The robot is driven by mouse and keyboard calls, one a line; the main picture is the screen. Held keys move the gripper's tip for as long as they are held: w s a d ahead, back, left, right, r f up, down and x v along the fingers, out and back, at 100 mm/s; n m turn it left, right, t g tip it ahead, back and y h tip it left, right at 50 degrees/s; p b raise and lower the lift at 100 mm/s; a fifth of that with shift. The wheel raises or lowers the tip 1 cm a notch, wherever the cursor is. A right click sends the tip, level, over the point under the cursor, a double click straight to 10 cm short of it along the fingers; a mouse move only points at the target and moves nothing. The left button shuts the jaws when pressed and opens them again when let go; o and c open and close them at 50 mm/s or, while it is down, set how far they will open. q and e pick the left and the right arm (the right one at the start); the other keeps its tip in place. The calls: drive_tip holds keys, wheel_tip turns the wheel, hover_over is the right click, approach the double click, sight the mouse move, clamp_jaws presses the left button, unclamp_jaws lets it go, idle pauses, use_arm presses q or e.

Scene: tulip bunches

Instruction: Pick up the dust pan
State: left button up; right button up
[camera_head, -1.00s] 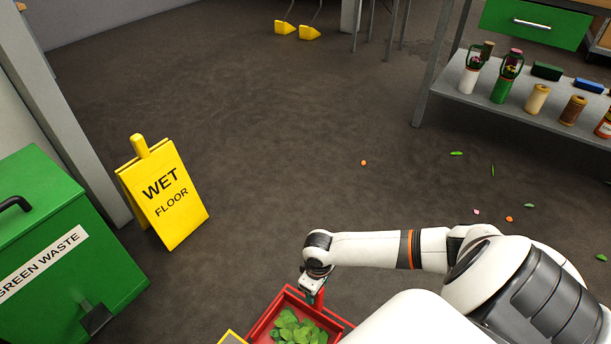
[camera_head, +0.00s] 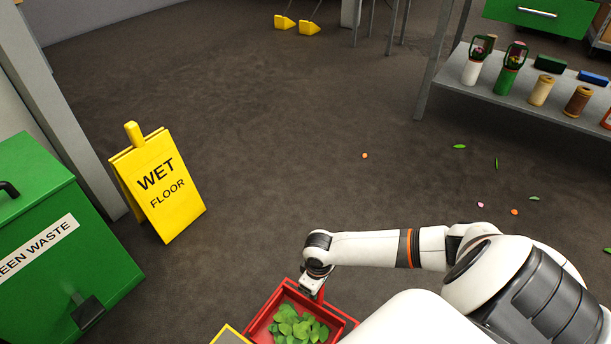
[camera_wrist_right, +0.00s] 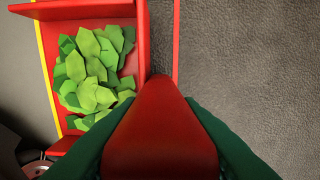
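The red dust pan (camera_head: 262,320) is at the bottom middle of the head view, with green leaves (camera_head: 298,325) lying in it. In the right wrist view the pan (camera_wrist_right: 90,12) is at the upper left, and its thick red handle (camera_wrist_right: 160,150) runs toward the camera. My right gripper (camera_head: 316,290) is at the handle. Its green fingers (camera_wrist_right: 163,115) press against both sides of the handle in the wrist view. Whether the pan touches the floor is hard to tell. My left gripper is not in view.
A green waste bin (camera_head: 60,240) and a yellow wet-floor sign (camera_head: 160,190) stand at the left. Petals and leaves (camera_head: 481,204) are scattered on the open floor. Two yellow objects (camera_head: 309,28) are at the back.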

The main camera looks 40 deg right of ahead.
clamp_jaws()
